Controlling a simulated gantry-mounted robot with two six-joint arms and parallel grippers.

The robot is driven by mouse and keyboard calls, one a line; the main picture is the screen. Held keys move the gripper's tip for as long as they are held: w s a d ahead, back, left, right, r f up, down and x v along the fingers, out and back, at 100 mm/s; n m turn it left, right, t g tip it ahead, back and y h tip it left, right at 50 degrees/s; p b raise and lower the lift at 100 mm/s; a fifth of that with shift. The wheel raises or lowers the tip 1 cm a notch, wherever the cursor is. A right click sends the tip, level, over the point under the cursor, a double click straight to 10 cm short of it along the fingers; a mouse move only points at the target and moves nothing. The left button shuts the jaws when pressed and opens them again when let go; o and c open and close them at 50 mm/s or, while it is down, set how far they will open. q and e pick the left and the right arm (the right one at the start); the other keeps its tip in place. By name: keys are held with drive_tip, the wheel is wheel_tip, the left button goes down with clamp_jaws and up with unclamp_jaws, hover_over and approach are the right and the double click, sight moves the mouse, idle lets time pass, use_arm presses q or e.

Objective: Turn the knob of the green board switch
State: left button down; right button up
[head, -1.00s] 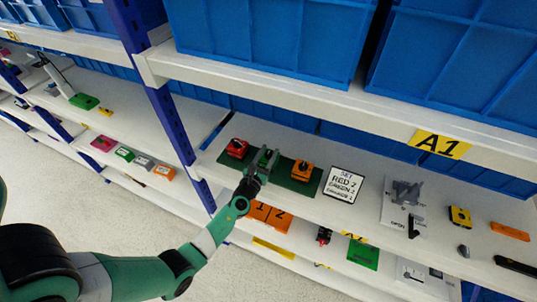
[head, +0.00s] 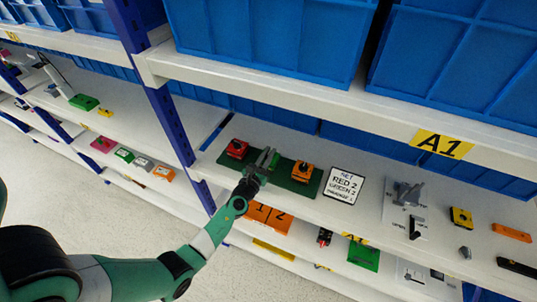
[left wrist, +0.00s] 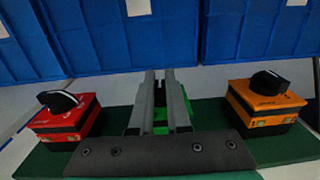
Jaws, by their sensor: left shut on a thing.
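The green switch (head: 276,160) sits on the dark green board (head: 225,160), between a red switch (head: 236,148) and an orange switch (head: 302,171). My left gripper (head: 268,157) is over the green switch with its fingers shut on the knob. In the left wrist view the two grey fingers (left wrist: 160,100) stand close together in front of the green switch (left wrist: 160,122), and they hide its knob. The red switch (left wrist: 66,115) and the orange switch (left wrist: 265,104) flank it there, each with a black knob on top. My right gripper is not in view.
A sign (head: 343,186) reading "SET RED 2, GREEN 2, ORANGE 1" stands right of the board. Farther right are a grey valve panel (head: 405,210) and a yellow box (head: 461,218). The upper shelf edge (head: 300,85) and blue bins (head: 270,40) overhang behind.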

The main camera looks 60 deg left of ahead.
use_arm(q)
drive_tip(key=m+t+h+b, duration=0.1)
drive_tip(key=m+h+b, duration=0.1)
drive_tip(key=h, duration=0.1)
drive_tip(key=m+t+h+b, duration=0.1)
drive_tip(key=m+h+b, duration=0.1)
drive_tip(key=h+b, duration=0.1)
drive_tip(key=m+t+h+b, duration=0.1)
drive_tip(key=m+h+b, duration=0.1)
drive_tip(key=b, duration=0.1)
drive_tip(key=shift+s+a+f+t+h, duration=0.1)
drive_tip(key=shift+a+f+t+h, duration=0.15)
drive_tip(key=shift+t+h, duration=0.15)
drive_tip(key=shift+r+m+h+b, duration=0.2)
drive_tip(key=shift+m+h+b, duration=1.3)
drive_tip(key=shift+h, duration=0.6)
drive_tip(key=shift+d, duration=0.1)
drive_tip(key=c, duration=0.9)
unclamp_jaws()
drive_tip(key=s, duration=0.7)
drive_tip(key=s+a, duration=0.1)
drive_tip(key=s, duration=0.3)
drive_tip(key=shift+s+p, duration=0.25)
drive_tip(key=shift+p, duration=0.05)
